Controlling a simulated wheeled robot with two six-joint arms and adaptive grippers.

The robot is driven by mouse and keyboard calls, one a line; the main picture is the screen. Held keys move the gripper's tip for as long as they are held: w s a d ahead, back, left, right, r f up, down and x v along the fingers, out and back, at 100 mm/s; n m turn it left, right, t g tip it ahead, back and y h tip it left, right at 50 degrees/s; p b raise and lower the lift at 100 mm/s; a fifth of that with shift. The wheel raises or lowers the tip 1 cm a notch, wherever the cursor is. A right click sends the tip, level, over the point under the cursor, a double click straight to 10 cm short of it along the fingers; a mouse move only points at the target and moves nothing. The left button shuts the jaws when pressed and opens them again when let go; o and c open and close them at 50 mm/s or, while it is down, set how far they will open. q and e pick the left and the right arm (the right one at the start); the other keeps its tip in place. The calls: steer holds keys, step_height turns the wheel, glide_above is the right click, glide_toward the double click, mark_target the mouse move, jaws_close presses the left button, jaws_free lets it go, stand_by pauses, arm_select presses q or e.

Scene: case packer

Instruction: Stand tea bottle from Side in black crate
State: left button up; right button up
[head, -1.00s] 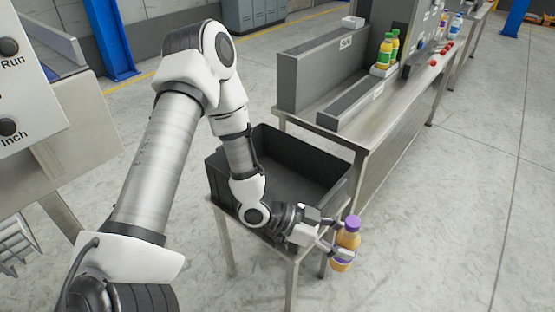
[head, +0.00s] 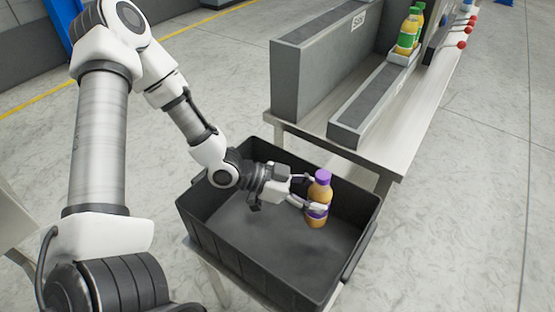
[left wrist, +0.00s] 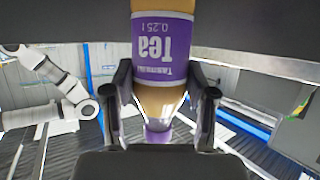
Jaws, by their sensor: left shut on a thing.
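The tea bottle (head: 317,213) is amber with a purple cap and a purple label. In the left wrist view the label on the tea bottle (left wrist: 163,48) reads "Tea 0.25 l". My left gripper (head: 312,192) is shut on the bottle and holds it upright, cap up. In the head view the bottle shows against the inside of the black crate (head: 205,240). I cannot tell whether its base touches the crate floor. The crate looks otherwise empty. My right gripper is not in view.
The crate sits on a small metal stand beside a steel bench (head: 400,150). The bench carries a grey channel marked "Side" (head: 335,40) and green-labelled bottles (head: 408,35). Red knobs (head: 462,44) show at the upper right. Open floor lies at right.

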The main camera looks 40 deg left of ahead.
mark_target(305, 218)
arm_select(q)
steer(key=f, duration=0.2)
steer(key=f+b, duration=0.1)
steer(key=shift+s+d+f, duration=0.1)
steer(key=shift+s+d, duration=0.3)
steer(key=f, duration=0.3)
steer(key=f+b, duration=0.1)
steer(key=f, duration=0.2)
steer(key=shift+w+a, duration=0.15)
steer(key=shift+w, duration=0.05)
steer(key=shift+f+b, duration=0.15)
steer(key=shift+b, duration=0.15)
steer(key=o, duration=1.4)
